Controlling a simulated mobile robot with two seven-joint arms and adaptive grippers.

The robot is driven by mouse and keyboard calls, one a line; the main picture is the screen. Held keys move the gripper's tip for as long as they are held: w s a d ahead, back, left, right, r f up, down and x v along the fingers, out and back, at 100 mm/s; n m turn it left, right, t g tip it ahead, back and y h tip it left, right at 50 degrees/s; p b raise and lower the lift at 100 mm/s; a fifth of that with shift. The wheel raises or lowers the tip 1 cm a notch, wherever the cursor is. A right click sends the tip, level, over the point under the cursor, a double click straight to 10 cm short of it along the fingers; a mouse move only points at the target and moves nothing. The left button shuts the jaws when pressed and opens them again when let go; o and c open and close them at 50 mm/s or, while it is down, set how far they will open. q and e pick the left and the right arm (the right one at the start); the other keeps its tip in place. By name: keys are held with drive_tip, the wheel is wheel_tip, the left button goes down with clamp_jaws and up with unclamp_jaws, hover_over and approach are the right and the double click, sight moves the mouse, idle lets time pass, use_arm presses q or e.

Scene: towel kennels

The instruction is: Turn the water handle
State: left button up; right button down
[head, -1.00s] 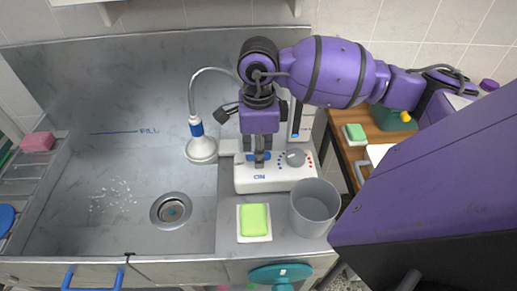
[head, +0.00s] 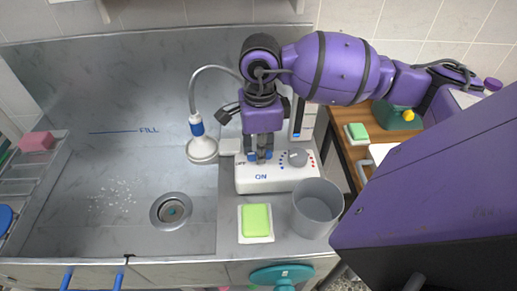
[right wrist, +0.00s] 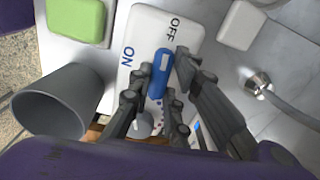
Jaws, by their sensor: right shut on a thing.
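The blue water handle (right wrist: 160,72) sits on a white control panel (right wrist: 140,40) between the printed words OFF and ON in the right wrist view. My right gripper (right wrist: 158,85) points down over the panel with a finger on each side of the handle, shut on it. In the head view, my right gripper (head: 258,157) hides most of the handle, and small bits of blue show by its fingertips. The white panel (head: 280,183) also carries a round grey knob (head: 297,157) with red and blue dots. My left gripper is not in view.
A hose spout with a white head (head: 202,149) hangs over the steel sink (head: 120,160), left of the panel. A green sponge (head: 256,217) and a grey cup (head: 317,208) stand in front of the panel. A pink block (head: 37,141) lies at the far left.

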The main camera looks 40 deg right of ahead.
drive_tip(key=n+b, duration=0.2)
drive_tip(key=n, duration=0.1)
drive_tip(key=shift+f, duration=0.2)
drive_tip(key=n+b, duration=0.4)
drive_tip(key=n, duration=0.2)
drive_tip(key=shift+r, duration=0.1)
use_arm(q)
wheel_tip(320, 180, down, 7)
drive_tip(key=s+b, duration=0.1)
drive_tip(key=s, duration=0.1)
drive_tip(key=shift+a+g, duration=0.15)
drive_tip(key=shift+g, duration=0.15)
use_arm(e)
drive_tip(key=shift+r+n, duration=0.1)
drive_tip(key=shift+n, duration=0.7)
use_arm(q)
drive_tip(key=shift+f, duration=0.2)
use_arm(e)
drive_tip(key=c, duration=1.6)
unclamp_jaws()
drive_tip(key=shift+c, duration=0.2)
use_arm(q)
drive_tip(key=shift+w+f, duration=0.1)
use_arm(e)
wheel_tip(320, 180, up, 12)
